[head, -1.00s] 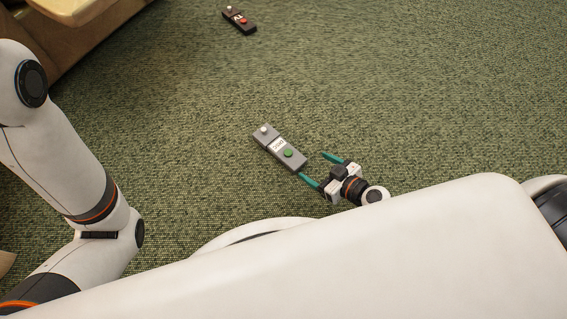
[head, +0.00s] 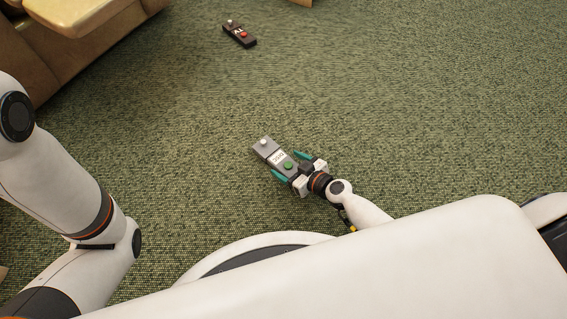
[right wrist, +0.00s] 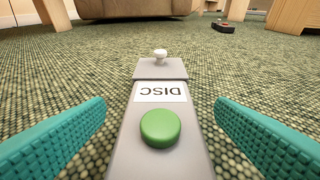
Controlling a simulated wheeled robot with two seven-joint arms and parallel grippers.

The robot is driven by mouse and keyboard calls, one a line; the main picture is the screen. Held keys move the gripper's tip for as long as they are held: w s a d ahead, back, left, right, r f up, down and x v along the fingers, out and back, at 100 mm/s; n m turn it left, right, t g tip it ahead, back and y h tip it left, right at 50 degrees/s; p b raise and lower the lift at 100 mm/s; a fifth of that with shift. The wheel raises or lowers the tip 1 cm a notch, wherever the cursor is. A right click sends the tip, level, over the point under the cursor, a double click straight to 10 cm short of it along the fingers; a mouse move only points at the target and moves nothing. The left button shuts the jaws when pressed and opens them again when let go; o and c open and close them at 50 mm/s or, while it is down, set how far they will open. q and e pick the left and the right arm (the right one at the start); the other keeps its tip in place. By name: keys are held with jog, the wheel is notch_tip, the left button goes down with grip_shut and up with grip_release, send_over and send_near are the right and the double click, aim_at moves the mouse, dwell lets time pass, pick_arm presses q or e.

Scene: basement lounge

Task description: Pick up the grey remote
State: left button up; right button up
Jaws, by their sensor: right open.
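The grey remote (head: 268,150) lies on the green carpet in the middle of the head view. It has a white knob, a white label and a green button. In the right wrist view the remote (right wrist: 119,128) runs straight away from the camera, its label reading "DISC" upside down. My right gripper (head: 290,165) is open, its teal fingers on either side of the remote's near end. In the right wrist view the fingers (right wrist: 160,130) show carpet between them and the remote on both sides. My left arm shows at the left of the head view, but its gripper is out of view.
A dark remote (head: 239,34) with a red button lies farther off; it also shows in the right wrist view (right wrist: 224,27). A tan sofa (head: 75,50) stands at the upper left. Wooden furniture legs (right wrist: 290,15) stand at the back. The carpet around the grey remote is clear.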

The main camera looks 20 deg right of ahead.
jog(key=shift+w+a+f, duration=0.25)
jog(key=shift+w+f, duration=0.1)
jog(key=shift+w, duration=0.2)
jog(key=shift+r, duration=0.1)
jog(key=c, duration=1.2)
